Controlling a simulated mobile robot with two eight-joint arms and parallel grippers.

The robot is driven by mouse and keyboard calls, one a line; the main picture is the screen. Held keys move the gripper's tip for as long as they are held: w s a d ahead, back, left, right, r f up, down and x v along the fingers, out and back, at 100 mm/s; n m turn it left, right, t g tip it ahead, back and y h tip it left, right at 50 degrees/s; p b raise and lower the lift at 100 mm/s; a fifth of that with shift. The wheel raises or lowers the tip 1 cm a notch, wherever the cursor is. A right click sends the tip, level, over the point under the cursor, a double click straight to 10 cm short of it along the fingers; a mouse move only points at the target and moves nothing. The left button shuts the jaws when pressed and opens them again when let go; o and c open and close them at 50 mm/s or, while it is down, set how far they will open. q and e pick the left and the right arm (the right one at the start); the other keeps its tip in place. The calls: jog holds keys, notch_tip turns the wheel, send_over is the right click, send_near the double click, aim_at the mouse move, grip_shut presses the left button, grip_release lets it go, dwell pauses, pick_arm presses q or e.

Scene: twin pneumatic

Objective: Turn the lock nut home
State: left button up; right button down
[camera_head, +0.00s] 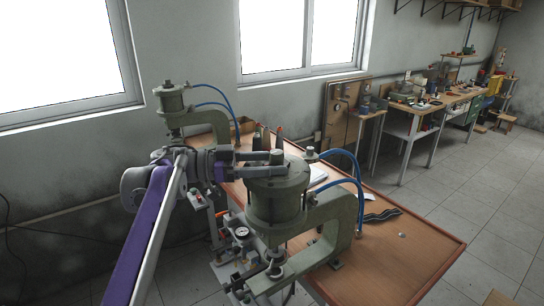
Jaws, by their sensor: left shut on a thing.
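The near green-grey pneumatic press (277,205) stands on the wooden bench, with its round cylinder upright on a C-shaped frame. A small light-grey piece, which looks like the lock nut (277,156), sits at the top of this cylinder. My left gripper (268,164) reaches in from the left, its fingers lying nearly level over the cylinder top. It is shut on this small piece, which the fingers partly hide. The nut's thread and seating are too small to make out. My right gripper is not in view.
A second, similar press (172,103) stands behind on the left. Blue air hoses (345,155) arch beside the near cylinder. A gauge and valve unit (241,233) stands in front. The wooden bench (400,255) is mostly bare at right, with a dark patterned strip (382,216).

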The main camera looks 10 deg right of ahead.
pick_arm(q)
jog(key=shift+r, duration=0.1)
dwell(0.3)
jog(key=o, duration=1.4)
jog(key=a, duration=0.3)
jog(key=w+a, duration=0.1)
jog(key=a, duration=0.3)
jog(key=w+a, duration=0.1)
jog(key=a, duration=0.2)
jog(key=shift+a, duration=0.3)
